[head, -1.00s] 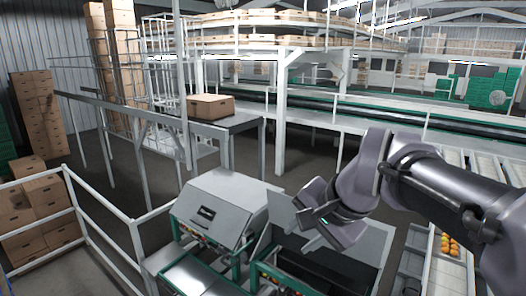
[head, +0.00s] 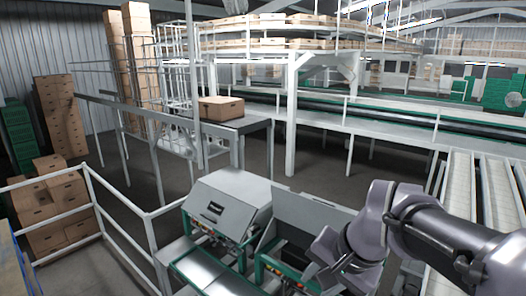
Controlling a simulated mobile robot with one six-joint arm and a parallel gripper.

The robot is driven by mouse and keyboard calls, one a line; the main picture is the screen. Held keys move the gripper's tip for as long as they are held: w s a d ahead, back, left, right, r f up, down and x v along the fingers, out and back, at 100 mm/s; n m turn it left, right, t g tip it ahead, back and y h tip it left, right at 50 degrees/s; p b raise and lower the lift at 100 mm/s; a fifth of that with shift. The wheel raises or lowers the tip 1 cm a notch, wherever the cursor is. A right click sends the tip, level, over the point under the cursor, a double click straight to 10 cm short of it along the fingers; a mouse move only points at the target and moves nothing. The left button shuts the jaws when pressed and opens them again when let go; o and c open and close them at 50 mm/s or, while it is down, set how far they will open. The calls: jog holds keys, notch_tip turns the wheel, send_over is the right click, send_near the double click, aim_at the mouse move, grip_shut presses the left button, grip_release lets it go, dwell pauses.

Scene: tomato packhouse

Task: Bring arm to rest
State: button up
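My arm (head: 430,240) reaches in from the right edge of the head view, bent at a purple-grey joint. Its end (head: 328,246) hangs low in front of the grey machine with the open bin (head: 305,211). The fingers of my gripper cannot be made out, and nothing is seen held. Whether the arm end touches the machine cannot be told.
A grey machine with a sloped lid (head: 228,205) stands left of the arm. A white railing (head: 122,213) runs at the lower left. A cardboard box (head: 221,108) sits on a conveyor end. Stacked cartons (head: 50,205) stand at left. Roller lanes (head: 497,195) lie at right.

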jog(key=s+f+n+b, duration=0.1)
jog(key=s+f+b, duration=0.4)
jog(key=f+b, duration=1)
jog(key=s+f+n+b, duration=0.1)
jog(key=s+f+b, duration=0.5)
jog(key=f+b, duration=0.9)
jog(key=s+a+f+t+b, duration=0.1)
jog(key=s+f+b, duration=0.4)
jog(key=f+b, duration=1)
jog(key=shift+s+f+n+h+b, duration=0.15)
jog(key=shift+f+n+h+b, duration=0.2)
jog(key=shift+f, duration=1.55)
